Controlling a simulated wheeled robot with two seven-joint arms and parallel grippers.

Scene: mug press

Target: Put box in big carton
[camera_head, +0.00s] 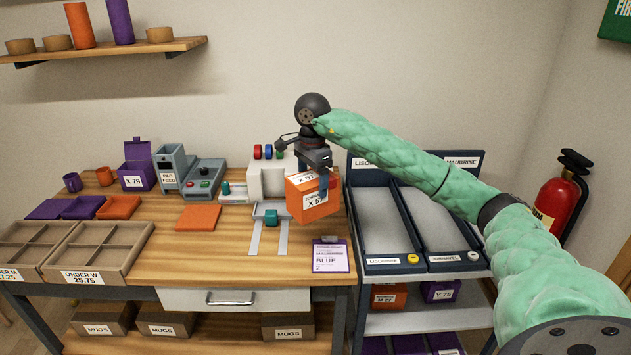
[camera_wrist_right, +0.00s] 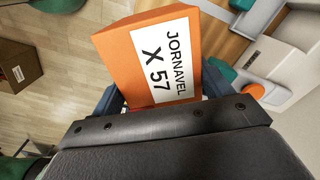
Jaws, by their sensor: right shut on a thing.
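My right gripper (camera_head: 322,178) is shut on an orange box (camera_head: 308,205) with a white label reading X 57. It holds the box in front of the press, over the right part of the workbench. In the right wrist view the box (camera_wrist_right: 150,55) fills the space between the jaws, and its label reads JORNAVEL X 57. Two divided cartons stand at the left of the bench; the nearer one (camera_head: 140,236) is labelled ORDER W 25.75, and the other (camera_head: 47,228) is partly cut off at the left edge. My left gripper does not show.
A grey and white press (camera_head: 267,180) stands behind the held box. A purple BLUE 2 card (camera_head: 331,256) lies at the bench's right edge. Flat orange (camera_head: 198,218) and purple pieces lie on the bench. Dark sloped racks (camera_head: 385,220) stand to the right. The bench front middle is clear.

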